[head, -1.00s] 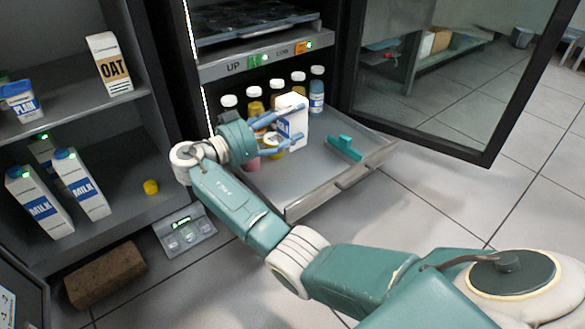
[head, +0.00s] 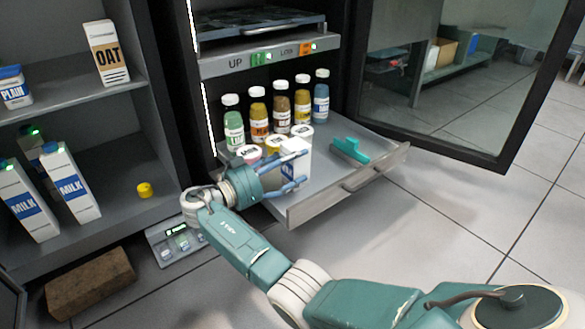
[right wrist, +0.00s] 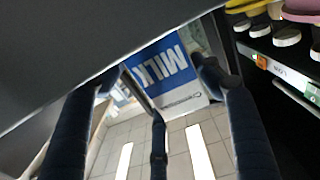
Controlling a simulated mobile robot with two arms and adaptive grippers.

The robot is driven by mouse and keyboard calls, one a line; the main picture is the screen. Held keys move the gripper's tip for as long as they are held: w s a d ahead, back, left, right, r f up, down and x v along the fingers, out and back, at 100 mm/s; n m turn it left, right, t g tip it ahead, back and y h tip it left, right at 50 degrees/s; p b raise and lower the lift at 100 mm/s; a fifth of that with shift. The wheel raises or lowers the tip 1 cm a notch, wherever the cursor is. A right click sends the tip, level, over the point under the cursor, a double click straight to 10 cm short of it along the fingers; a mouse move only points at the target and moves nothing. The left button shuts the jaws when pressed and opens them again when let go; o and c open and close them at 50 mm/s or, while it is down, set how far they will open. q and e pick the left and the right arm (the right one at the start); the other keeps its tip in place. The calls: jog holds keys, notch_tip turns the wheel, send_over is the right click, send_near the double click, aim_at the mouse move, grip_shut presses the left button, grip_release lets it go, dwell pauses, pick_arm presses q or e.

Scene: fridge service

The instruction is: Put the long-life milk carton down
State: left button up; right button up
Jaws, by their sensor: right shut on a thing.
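My right gripper (head: 296,167) is shut on the long-life milk carton (head: 290,172), a white carton with a blue label. The blue fingers lie along the carton, over the front left part of the pulled-out drawer (head: 345,185). I cannot tell whether its base touches the drawer. In the right wrist view the carton (right wrist: 165,76) sits between the fingers, its MILK lettering upside down. My left gripper is not in view.
A teal clip-like object (head: 350,150) lies to the right. More milk cartons (head: 68,183) and an oat carton (head: 108,52) stand on the left shelves.

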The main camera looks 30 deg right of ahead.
jog(key=o, duration=1.2)
jog(key=shift+c, duration=0.2)
jog(key=shift+a+r, duration=0.15)
jog(key=shift+a, duration=0.15)
jog(key=a+p, duration=0.1)
jog(key=a, duration=0.1)
jog(key=a+p, duration=0.1)
jog(key=a, duration=0.2)
jog(key=shift+s+r, duration=0.15)
jog(key=a, duration=0.6)
jog(key=shift+s+a+f, duration=0.2)
jog(key=shift+s+f, duration=0.05)
jog(key=shift+s, duration=0.05)
jog(key=shift+s, duration=0.1)
